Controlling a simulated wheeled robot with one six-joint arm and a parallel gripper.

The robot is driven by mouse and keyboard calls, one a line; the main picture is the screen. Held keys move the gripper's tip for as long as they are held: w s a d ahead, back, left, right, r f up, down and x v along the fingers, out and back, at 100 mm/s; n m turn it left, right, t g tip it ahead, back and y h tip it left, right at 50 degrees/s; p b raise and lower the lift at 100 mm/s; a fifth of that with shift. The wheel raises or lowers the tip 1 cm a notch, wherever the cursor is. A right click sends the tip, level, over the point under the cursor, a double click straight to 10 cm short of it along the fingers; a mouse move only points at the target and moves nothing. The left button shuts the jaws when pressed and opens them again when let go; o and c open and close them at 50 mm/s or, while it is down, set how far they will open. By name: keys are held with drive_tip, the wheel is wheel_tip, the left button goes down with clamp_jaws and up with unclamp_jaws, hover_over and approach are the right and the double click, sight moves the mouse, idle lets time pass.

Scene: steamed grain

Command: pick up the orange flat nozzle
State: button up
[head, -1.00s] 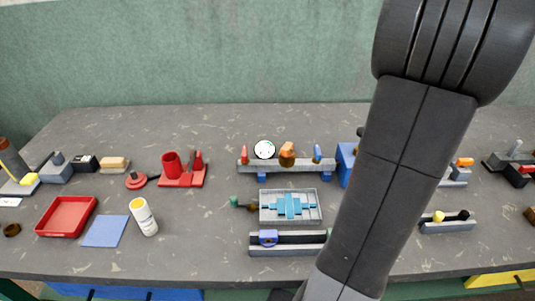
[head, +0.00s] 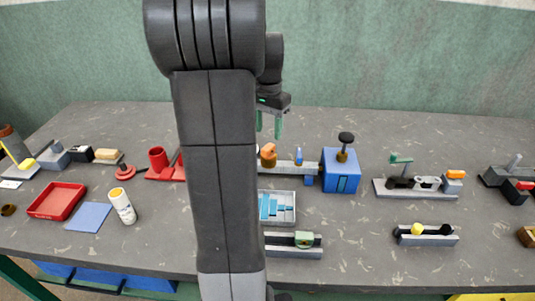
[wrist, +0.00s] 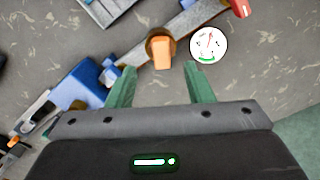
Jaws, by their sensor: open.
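The orange flat nozzle (head: 268,155) sits upright in a round brown holder on a grey bar in the middle of the bench. In the wrist view the orange nozzle (wrist: 161,54) shows just beyond the gap between my green fingertips. My gripper (head: 269,134) is open and empty, pointing down above and behind the bar. It also shows in the wrist view (wrist: 160,72), with the fingers apart and not touching the nozzle. My arm hides the left part of the bar in the head view.
A small blue piece (head: 298,156) is on the other side. A blue box (head: 341,171) with a black knob stands near the bar's end. A grey tray (head: 294,208) lies in front.

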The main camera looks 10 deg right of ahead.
sight(268, 147)
drive_tip(key=shift+a+f, duration=0.15)
drive_tip(key=shift+f, duration=0.45)
drive_tip(key=f, duration=0.4)
drive_tip(key=shift+w+d+f, duration=0.2)
drive_tip(key=shift+f, duration=0.2)
clamp_jaws()
wheel_tip(268, 147, up, 10)
